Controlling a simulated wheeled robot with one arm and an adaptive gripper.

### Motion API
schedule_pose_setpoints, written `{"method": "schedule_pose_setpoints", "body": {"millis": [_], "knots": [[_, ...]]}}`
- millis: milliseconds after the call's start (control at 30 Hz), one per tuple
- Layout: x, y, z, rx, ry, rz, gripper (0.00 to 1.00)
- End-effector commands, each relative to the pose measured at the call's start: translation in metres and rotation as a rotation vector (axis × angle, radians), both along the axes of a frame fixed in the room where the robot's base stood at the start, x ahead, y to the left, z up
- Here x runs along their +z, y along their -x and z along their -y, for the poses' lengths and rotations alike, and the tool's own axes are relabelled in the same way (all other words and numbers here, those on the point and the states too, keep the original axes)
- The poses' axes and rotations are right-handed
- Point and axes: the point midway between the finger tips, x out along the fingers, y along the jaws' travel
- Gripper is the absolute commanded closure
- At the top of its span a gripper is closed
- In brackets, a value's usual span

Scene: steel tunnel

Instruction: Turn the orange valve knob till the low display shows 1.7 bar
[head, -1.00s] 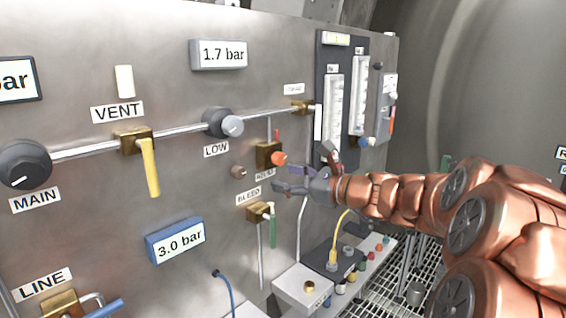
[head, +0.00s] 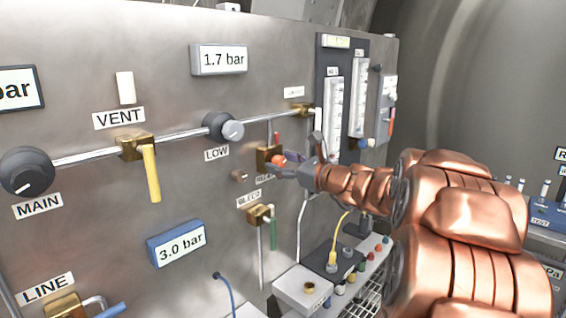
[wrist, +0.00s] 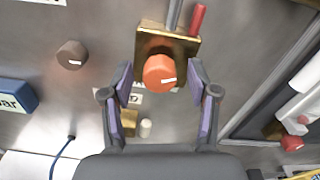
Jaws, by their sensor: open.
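The orange valve knob (head: 277,160) sits on a brass block on the panel, partly hidden by my gripper (head: 287,166) in the head view. In the wrist view the knob (wrist: 159,73) lies between the fingertips, with a white mark pointing right. My gripper (wrist: 161,76) is open, one finger on each side, with gaps to the knob. A display (head: 219,60) above the LOW label reads 1.7 bar. A blue display (head: 177,243) lower on the panel reads 3.0 bar.
A grey LOW knob (head: 222,127) and a small brown knob (head: 239,176) are nearby. A red lever (wrist: 197,18) rises beside the brass block. The BLEED valve (head: 260,215) with its green handle is below. Flow tubes (head: 334,110) stand right.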

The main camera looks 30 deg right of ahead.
Motion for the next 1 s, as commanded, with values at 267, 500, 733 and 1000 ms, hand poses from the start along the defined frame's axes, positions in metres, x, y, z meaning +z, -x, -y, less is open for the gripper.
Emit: {"method": "schedule_pose_setpoints", "body": {"millis": [267,500,733,1000], "knots": [[0.0001,-0.0005,-0.0002,0.0,0.001,0.0,0.44],[-0.0001,-0.0004,-0.0003,0.001,0.0,0.0,0.69],[-0.0001,-0.0003,-0.0004,0.001,0.001,0.0,0.93],[-0.0007,-0.0007,-0.0016,0.003,0.013,0.003,1.0]]}}
